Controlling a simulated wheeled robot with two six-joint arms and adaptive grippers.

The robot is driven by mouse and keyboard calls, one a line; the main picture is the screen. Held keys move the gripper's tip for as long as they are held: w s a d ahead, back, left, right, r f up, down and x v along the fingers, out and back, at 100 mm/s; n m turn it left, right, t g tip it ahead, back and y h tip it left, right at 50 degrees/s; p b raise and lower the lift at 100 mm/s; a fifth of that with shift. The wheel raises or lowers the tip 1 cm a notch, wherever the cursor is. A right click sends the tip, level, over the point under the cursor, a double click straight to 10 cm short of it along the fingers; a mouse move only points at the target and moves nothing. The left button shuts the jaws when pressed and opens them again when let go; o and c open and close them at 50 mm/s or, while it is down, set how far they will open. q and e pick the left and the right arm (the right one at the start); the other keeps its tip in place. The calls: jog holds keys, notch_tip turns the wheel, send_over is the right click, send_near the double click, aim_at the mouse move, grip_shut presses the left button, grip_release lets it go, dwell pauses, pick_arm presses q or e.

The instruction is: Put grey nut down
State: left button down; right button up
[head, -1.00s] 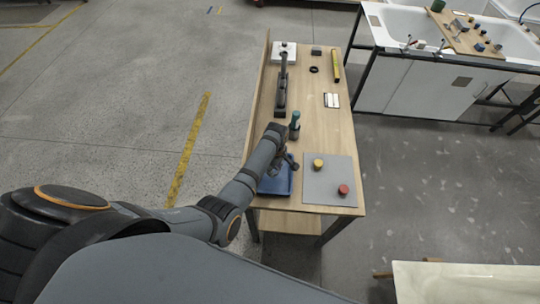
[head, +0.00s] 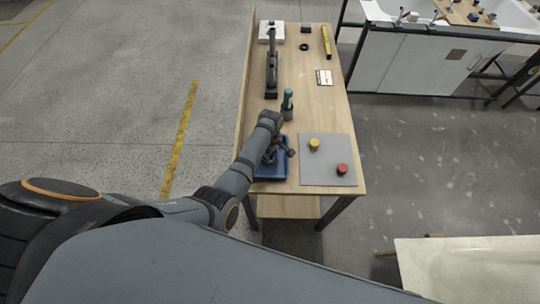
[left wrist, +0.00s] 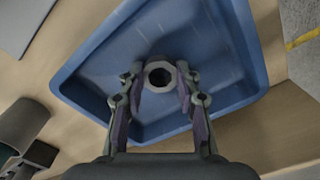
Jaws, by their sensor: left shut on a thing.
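The grey nut (left wrist: 160,74) is between the two fingertips of my left gripper (left wrist: 159,82) in the left wrist view. The gripper is shut on it, with a finger at each side. Both are over the blue tray (left wrist: 206,25). I cannot tell whether the nut touches the tray floor. In the head view the left gripper (head: 283,153) is above the blue tray (head: 268,178) at the near left of the wooden table. The nut is hidden there. My right gripper is not in view.
A grey mat (head: 320,177) with a yellow knob (head: 314,144) and a red knob (head: 341,169) lies right of the tray. A green-topped tool (head: 288,102) stands behind the gripper.

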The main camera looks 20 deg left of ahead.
pick_arm(q)
jog(key=c, duration=1.2)
grip_release()
jog(key=shift+o, duration=1.1)
jog(key=shift+w+a+f, duration=0.1)
jog(key=shift+a, duration=0.05)
jog(key=shift+o, duration=0.3)
notch_tip(320, 180, up, 7)
jog(key=p, duration=0.6)
jog(key=shift+w, duration=0.1)
jog(key=shift+r, duration=2.75)
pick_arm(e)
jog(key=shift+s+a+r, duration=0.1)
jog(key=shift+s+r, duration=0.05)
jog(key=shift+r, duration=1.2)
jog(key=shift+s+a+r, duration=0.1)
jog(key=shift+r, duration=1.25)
